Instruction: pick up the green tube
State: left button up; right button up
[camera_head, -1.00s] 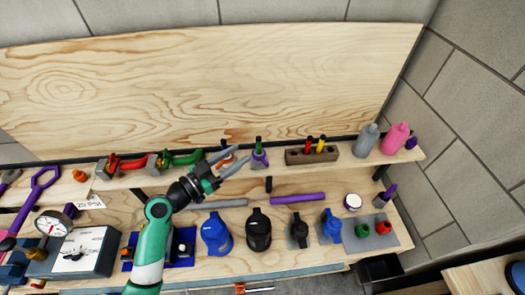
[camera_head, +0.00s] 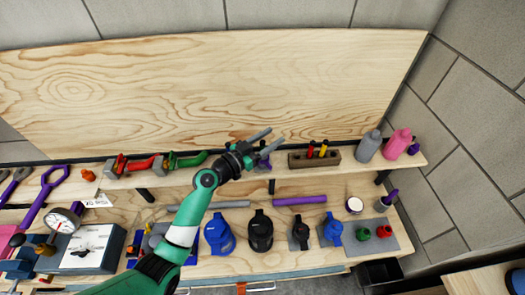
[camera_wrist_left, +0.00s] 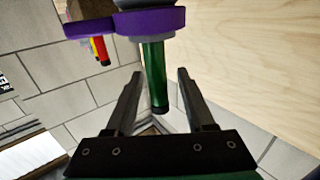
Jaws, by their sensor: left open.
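The green tube (camera_wrist_left: 154,78) shows in the left wrist view, standing out of a purple holder (camera_wrist_left: 150,22). In the head view the purple holder (camera_head: 264,162) is on the upper shelf, and my gripper hides most or all of the tube there. My left gripper (camera_head: 276,138) is open at the holder. In the wrist view its two fingers lie on either side of the tube, with visible gaps. I cannot tell how deep the tube sits between them. My right gripper is not in view.
A wooden block (camera_head: 314,159) with red and yellow tubes stands right of the holder, then a grey bottle (camera_head: 368,147) and a pink bottle (camera_head: 397,144). Green-handled (camera_head: 187,160) and red-handled (camera_head: 136,164) tools lie to the left. A wooden backboard (camera_head: 200,95) rises behind the shelf.

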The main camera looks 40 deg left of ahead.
pick_arm(q)
grip_shut()
dwell(0.4)
jog(key=s+d+r+p, duration=0.4)
jog(key=s+d+r, duration=0.3)
jog(key=s+r, duration=0.5)
jog(key=shift+d+r, duration=0.3)
jog(key=shift+r, duration=0.2)
